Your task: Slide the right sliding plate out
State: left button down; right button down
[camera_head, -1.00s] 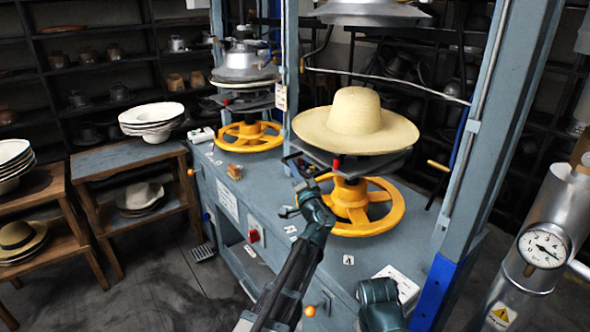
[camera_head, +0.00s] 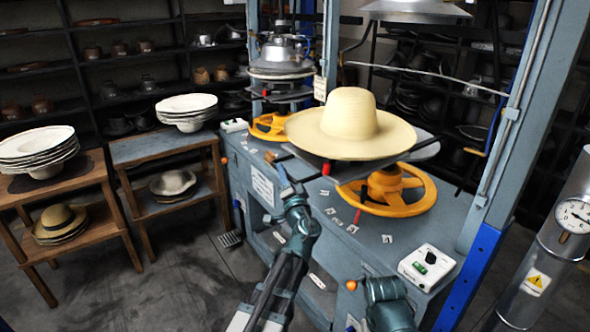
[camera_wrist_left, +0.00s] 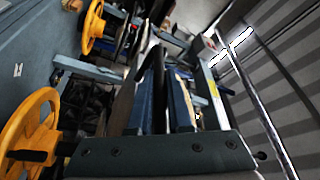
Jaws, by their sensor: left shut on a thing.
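The right sliding plate (camera_head: 343,178) is a dark flat plate at the right press, with a cream wide-brimmed hat (camera_head: 350,124) on it. The plate sticks out to the left of the yellow handwheel (camera_head: 425,192), with a red-tipped part at its front edge. My left gripper (camera_head: 284,176) is at the plate's left front end, in front of the bench. It is shut on the plate's handle, whose exact grip point is hard to see. In the left wrist view the fingers (camera_wrist_left: 166,100) are close around a dark, thin part.
The blue-grey bench (camera_head: 320,215) carries both presses. The left press (camera_head: 285,60) has its own yellow wheel (camera_head: 270,126). A white switch box (camera_head: 428,267) sits at the front right.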

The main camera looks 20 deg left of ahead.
pick_arm(q)
jog(key=shift+s+a, duration=0.7)
jog(key=shift+s, duration=0.25)
pick_arm(e)
jog(key=shift+s+a, duration=0.25)
jog(key=shift+s, duration=0.1)
pick_arm(q)
jog(key=c, duration=0.8)
grip_release()
jog(key=shift+s+a, duration=0.1)
jog(key=shift+c, duration=0.2)
